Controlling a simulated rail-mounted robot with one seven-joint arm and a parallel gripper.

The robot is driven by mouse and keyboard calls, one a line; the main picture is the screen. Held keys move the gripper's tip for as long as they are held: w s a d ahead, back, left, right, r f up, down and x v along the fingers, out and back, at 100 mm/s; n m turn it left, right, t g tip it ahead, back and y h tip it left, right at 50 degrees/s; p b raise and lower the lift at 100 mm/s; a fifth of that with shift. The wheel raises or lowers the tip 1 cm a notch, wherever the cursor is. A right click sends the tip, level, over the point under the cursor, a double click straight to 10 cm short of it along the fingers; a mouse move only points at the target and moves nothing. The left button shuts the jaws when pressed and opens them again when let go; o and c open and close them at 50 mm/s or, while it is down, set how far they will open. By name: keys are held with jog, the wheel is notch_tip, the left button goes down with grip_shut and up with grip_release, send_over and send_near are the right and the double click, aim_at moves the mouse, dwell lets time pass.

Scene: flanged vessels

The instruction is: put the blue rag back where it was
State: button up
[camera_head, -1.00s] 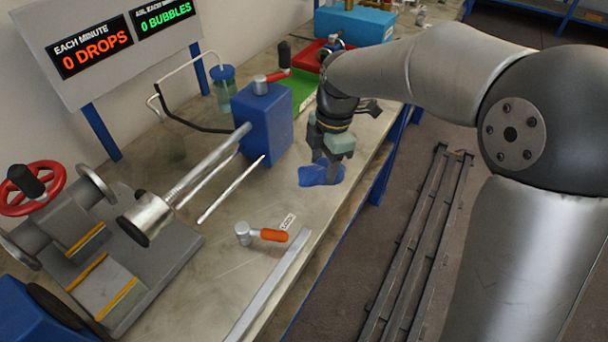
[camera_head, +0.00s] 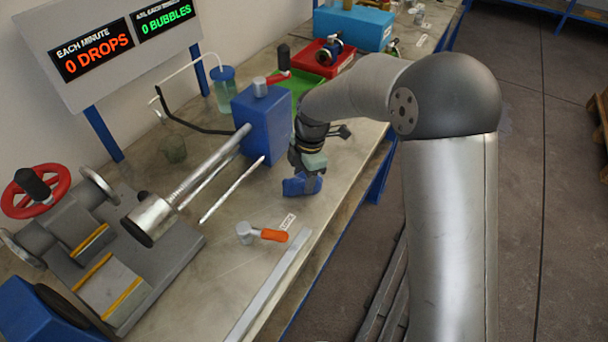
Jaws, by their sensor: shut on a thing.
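The blue rag (camera_head: 295,187) is at the tip of my gripper (camera_head: 305,176), over the bench to the right of the blue block. My gripper points down and is shut on the rag. The rag is bunched, with its lower part showing below the fingers. I cannot tell whether its lower edge touches the bench top. The fingertips are partly hidden by the rag and the gripper body.
The blue block (camera_head: 262,122) with its rods stands close left of my gripper. An orange-handled valve (camera_head: 262,235) and a small label (camera_head: 288,221) lie nearer. Green (camera_head: 297,84) and red (camera_head: 322,58) trays sit behind. The bench's right edge is close.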

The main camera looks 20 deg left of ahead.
jog(key=shift+f, duration=0.25)
jog(key=o, duration=0.9)
jog(key=shift+r, duration=0.1)
jog(key=shift+o, duration=0.2)
notch_tip(320, 180, up, 12)
jog(key=d, duration=0.1)
jog(key=shift+w+d+r+b, duration=0.2)
jog(key=shift+w+b, duration=0.2)
